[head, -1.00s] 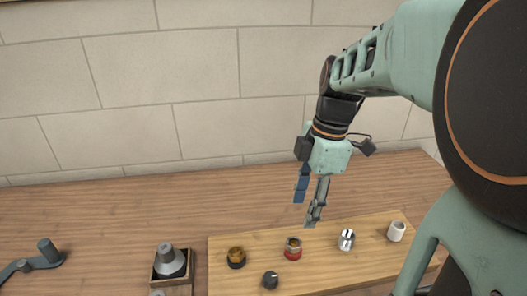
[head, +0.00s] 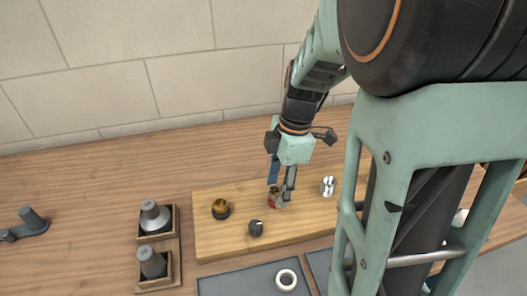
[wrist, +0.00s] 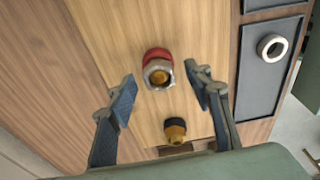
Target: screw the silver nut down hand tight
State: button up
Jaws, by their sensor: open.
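The silver nut (wrist: 158,72) shows in the wrist view as a metal ring around a brass centre, on top of a red-collared fitting (wrist: 155,54). In the head view the red fitting (head: 274,199) stands on the wooden board and is partly covered by my fingers. My gripper (head: 281,190) is open and points down at this fitting. In the wrist view the two fingers of my gripper (wrist: 163,92) stand apart to the left and right of the nut, with visible gaps. Whether the fingertips are level with the nut is hard to tell.
On the board (head: 215,245) stand a brass fitting with black base (head: 221,208), a dark knob (head: 256,228) and a shiny silver fitting (head: 328,186). A white ring (head: 286,280) lies in a grey tray (head: 235,286). Grey cones stand in a wooden holder (head: 174,250) at left.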

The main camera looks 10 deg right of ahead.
jog(key=c, duration=1.2)
jog(key=m, duration=0.4)
jog(key=shift+s+m+t+p, duration=0.1)
jog(key=shift+m+t+p, duration=0.2)
jog(key=shift+c, duration=0.2)
jog(key=m, duration=0.2)
jog(key=m+p, duration=0.1)
jog(key=m, duration=0.2)
jog(key=shift+t+h, duration=0.3)
jog(key=shift+f+m+p, duration=0.15)
jog(key=shift+m+p, duration=0.65)
jog(key=shift+m, duration=0.4)
jog(key=shift+a+m, duration=0.1)
jog(key=shift+m, duration=0.3)
jog(key=shift+m+h+p, duration=0.3)
jog(key=shift+m+p, duration=0.1)
jog(key=shift+p, duration=0.15)
jog(key=shift+f+m+t+h+p, duration=0.15)
jog(key=shift+m+t+h+p, duration=0.15)
jog(key=shift+m+p, duration=1.65)
